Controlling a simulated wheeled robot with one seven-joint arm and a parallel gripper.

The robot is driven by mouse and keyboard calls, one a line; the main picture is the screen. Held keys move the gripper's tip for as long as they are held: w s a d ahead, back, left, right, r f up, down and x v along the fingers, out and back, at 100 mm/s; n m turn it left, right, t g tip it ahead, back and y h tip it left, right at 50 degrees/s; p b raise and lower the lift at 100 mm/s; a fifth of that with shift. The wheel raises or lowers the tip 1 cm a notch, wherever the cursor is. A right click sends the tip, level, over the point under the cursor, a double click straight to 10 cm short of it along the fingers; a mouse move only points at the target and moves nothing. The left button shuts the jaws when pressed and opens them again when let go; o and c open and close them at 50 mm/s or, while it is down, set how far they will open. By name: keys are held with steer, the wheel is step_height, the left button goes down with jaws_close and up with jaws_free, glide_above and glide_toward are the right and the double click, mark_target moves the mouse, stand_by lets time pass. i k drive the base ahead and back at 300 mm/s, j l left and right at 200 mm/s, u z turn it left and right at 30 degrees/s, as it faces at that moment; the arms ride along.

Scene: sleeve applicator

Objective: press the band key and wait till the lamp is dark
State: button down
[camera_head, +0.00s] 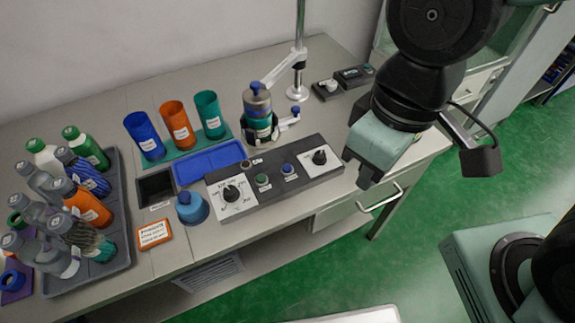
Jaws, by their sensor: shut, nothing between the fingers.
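The dark control panel (272,181) lies along the front of the bench, with a dial at each end. A grey bottle with a blue cap (257,100) stands upright in the applicator's holder behind the panel. My gripper (366,182) is shut and empty, right of the panel, apart from the keys.
Blue, orange and teal sleeve cups (178,125) stand behind a blue tray (210,162). A grey rack (118,250) of several bottles is at left. A blue round piece (191,207) and an orange-framed sign (153,234) sit near the front edge. A post (299,75) rises behind.

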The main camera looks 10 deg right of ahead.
mark_target(286, 168)
steer(key=k+j, duration=0.1)
steer(key=j, duration=0.8)
steer(key=k+j, duration=0.15)
steer(key=j, duration=0.75)
steer(key=k+j+z, duration=0.05)
